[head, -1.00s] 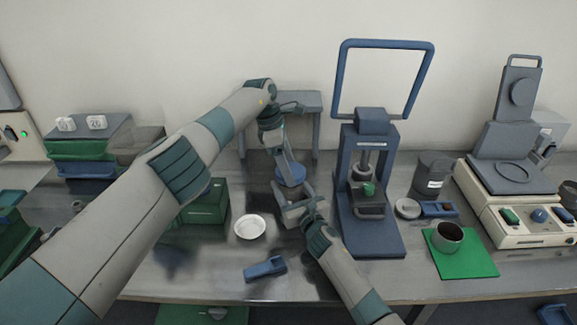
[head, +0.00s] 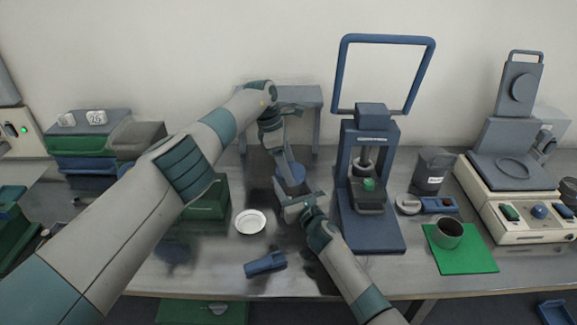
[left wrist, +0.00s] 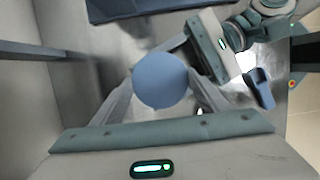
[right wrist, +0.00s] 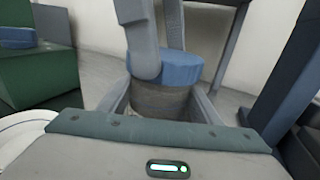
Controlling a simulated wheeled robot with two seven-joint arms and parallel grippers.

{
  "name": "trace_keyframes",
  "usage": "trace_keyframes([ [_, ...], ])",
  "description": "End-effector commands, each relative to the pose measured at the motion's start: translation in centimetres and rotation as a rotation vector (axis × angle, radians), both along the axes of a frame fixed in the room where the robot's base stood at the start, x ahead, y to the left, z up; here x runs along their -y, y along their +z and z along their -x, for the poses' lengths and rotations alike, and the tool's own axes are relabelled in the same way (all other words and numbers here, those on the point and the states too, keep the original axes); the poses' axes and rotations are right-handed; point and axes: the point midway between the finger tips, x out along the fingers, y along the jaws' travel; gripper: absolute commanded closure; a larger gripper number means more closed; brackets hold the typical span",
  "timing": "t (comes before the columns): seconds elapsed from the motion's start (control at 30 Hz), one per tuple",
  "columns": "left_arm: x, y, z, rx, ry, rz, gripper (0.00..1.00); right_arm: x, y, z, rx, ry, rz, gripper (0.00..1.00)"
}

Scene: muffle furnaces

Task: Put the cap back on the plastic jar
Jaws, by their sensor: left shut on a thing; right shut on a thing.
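The blue cap (head: 291,175) is in my left gripper (head: 290,172), which reaches down from above; in the left wrist view the round cap (left wrist: 160,80) sits between the two fingers. My right gripper (head: 294,205) is shut around the plastic jar (right wrist: 160,101), a greyish translucent body seen between its fingers in the right wrist view. There the cap (right wrist: 178,67) is at the top of the jar, roughly level and lined up with it. I cannot tell whether it is seated or screwed on. The jar is mostly hidden in the head view.
A blue press (head: 370,190) stands close on the right of the grippers. A white dish (head: 250,222) and a green box (head: 207,199) are on the left. A blue object (head: 265,263) lies near the front edge. A grey stand (head: 300,97) is behind.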

Motion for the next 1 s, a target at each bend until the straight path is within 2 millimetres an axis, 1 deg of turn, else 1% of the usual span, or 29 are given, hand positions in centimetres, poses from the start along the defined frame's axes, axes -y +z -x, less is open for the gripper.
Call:
trace_keyframes([
  [0.37,0.0,-0.1,0.0,0.0,0.0,0.0,0.53,0.0,-0.1,0.0,-0.001,0.0,0.0,0.83],
  [1.0,0.1,-1.1,0.0,-0.001,0.0,0.001,0.53,0.0,-0.1,0.0,-0.001,0.0,0.0,0.83],
])
